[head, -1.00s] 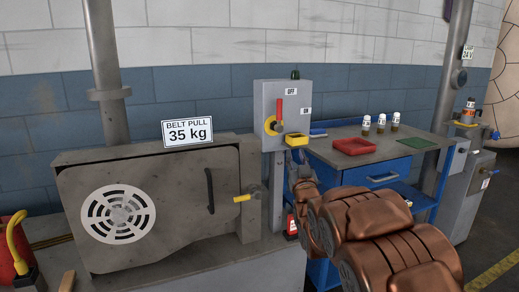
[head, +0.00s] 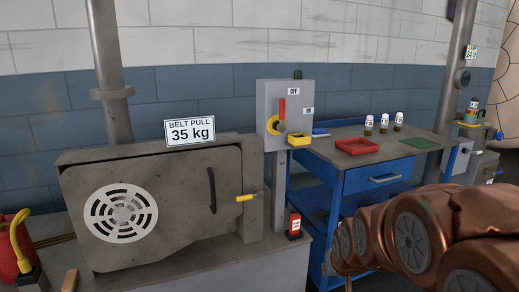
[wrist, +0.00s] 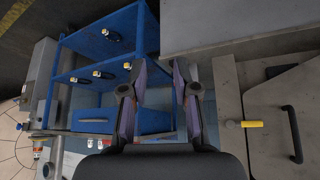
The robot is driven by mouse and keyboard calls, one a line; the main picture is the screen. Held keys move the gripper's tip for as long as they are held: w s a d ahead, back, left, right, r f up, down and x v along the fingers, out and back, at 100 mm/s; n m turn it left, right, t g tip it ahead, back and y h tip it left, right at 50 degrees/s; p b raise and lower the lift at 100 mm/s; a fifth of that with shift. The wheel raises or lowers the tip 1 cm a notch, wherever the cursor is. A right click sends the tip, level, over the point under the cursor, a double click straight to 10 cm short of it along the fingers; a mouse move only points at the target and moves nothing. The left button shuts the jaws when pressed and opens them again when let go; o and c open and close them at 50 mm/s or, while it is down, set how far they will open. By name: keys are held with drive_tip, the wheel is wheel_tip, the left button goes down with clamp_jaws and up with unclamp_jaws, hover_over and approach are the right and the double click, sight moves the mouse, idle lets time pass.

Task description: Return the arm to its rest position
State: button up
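My copper-coloured arm (head: 415,235) reaches in from the lower right of the head view, in front of the blue workbench. Its far end points down and left, and my gripper's fingers cannot be made out there. In the wrist view my gripper (wrist: 160,85) shows two dark fingers standing well apart with nothing between them. It is open and empty. The blue bench (wrist: 105,65) lies behind the left finger, and the grey machine edge (wrist: 228,100) is to the right of the right finger.
A grey machine with a vented door (head: 150,215) and yellow-tipped handle (head: 244,198) stands left. A switch box (head: 290,105) with a red lever is beside it. The bench (head: 340,185) holds a red tray (head: 357,147), small bottles (head: 383,123) and a green mat (head: 420,143).

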drive_tip(key=s+f+g, duration=0.2)
drive_tip(key=s+g, duration=0.7)
drive_tip(key=s, duration=2.1)
wheel_tip(320, 180, up, 26)
drive_tip(key=s+p, duration=0.1)
drive_tip(key=p, duration=2.3)
drive_tip(key=shift+s+a+f+t, duration=0.15)
drive_tip(key=shift+s+t, duration=0.15)
drive_tip(key=shift+s, duration=0.05)
